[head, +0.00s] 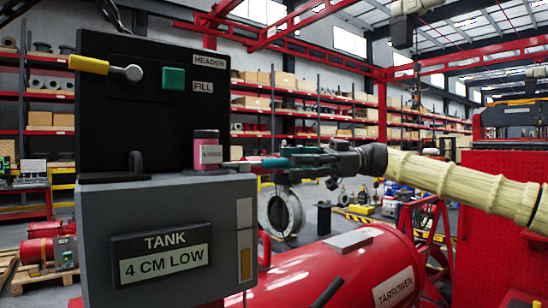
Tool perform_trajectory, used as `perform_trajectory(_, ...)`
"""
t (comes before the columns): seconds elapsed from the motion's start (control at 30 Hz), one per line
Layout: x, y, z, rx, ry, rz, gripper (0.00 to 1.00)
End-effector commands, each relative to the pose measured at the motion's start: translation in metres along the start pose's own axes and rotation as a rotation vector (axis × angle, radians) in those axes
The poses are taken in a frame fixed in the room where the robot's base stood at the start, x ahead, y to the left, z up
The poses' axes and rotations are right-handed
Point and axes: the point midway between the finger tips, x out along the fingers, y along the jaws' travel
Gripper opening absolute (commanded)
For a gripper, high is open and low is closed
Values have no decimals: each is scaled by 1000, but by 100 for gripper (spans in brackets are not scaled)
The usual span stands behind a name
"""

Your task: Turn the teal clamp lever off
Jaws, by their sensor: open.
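A teal bar (276,162) shows at the fingertips of my gripper (284,158), to the right of the black panel. I cannot tell whether this bar is the clamp lever or part of a finger, or whether they touch. My gripper points left, level with the top of the grey tank box. Its jaws are open, though seen edge-on. A teal square block (173,79) sits on the black panel (120,125) beside the FILL label (204,87). A lever with a yellow grip (88,64) and a metal hub is at the panel's upper left.
A pink jar (207,150) stands on the grey box (195,215) just left of my gripper. The box has a sign reading TANK 4 CM LOW (160,258). A red tank (335,275) lies below my arm. Shelves (300,105) stand far behind.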

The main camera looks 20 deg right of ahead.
Motion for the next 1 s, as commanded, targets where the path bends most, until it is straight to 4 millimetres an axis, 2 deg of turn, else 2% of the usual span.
perform_trajectory(0.2,30,-1,-3,1,0,2,40)
perform_trajectory(0.4,47,-1,-2,1,0,3,40)
perform_trajectory(0.77,51,-1,0,0,0,5,40)
perform_trajectory(0.8,51,-1,0,0,0,5,39)
perform_trajectory(1.0,51,-1,0,0,0,5,2)
